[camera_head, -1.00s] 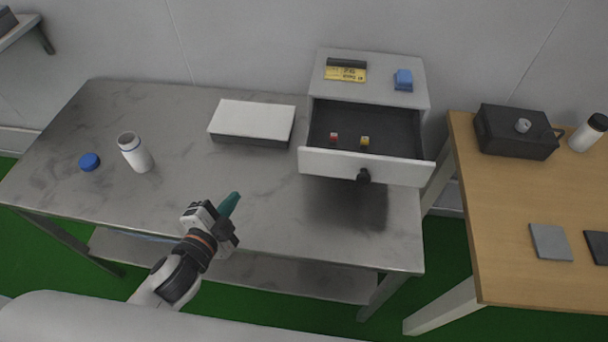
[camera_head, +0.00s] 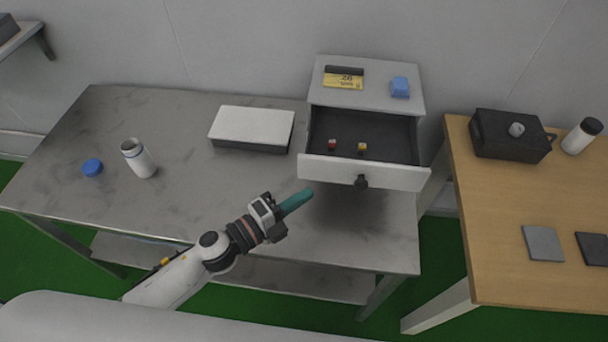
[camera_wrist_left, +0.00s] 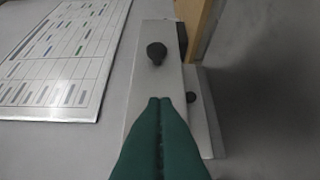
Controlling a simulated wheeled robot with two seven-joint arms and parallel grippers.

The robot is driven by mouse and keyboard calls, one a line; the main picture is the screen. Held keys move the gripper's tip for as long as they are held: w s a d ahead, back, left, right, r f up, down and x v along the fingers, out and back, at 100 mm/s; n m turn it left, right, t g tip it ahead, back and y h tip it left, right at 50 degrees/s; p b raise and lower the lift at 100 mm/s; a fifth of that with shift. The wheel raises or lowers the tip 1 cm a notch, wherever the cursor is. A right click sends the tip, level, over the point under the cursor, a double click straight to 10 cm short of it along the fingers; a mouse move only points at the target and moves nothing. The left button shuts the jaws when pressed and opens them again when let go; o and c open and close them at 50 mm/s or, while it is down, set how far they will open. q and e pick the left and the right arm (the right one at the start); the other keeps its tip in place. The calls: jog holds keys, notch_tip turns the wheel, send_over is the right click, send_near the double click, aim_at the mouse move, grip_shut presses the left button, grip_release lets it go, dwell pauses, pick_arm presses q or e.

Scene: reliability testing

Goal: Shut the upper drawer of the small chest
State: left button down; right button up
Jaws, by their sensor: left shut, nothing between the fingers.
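The small grey chest (camera_head: 375,98) stands at the back right of the metal table. Its upper drawer (camera_head: 340,168) is pulled out, with a white front and a dark knob (camera_head: 361,181). A small red block (camera_head: 332,145) and a yellow block (camera_head: 362,148) lie inside. My left gripper (camera_head: 307,192) has green fingers, shut and empty, near the left end of the drawer front; contact cannot be told. In the left wrist view the shut fingers (camera_wrist_left: 160,101) point towards the drawer front (camera_wrist_left: 150,82) and its knob (camera_wrist_left: 156,53). My right gripper is out of view.
A white-topped box (camera_head: 252,127) lies left of the chest. A white bottle (camera_head: 140,160) and blue lid (camera_head: 92,167) stand farther left. A yellow label (camera_head: 343,81) and blue object (camera_head: 400,87) are on the chest. A wooden table (camera_head: 490,220) stands right. The metal table's middle is clear.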

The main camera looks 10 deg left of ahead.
aim_at(312, 136)
pick_arm(q)
jog(key=w, duration=0.4)
jog(key=shift+w+d, duration=0.1)
jog(key=shift+w, duration=0.45)
jog(key=w+b, duration=0.2)
jog(key=w, duration=1.2)
jog(key=shift+r, duration=0.2)
jog(key=shift+w+r, duration=0.1)
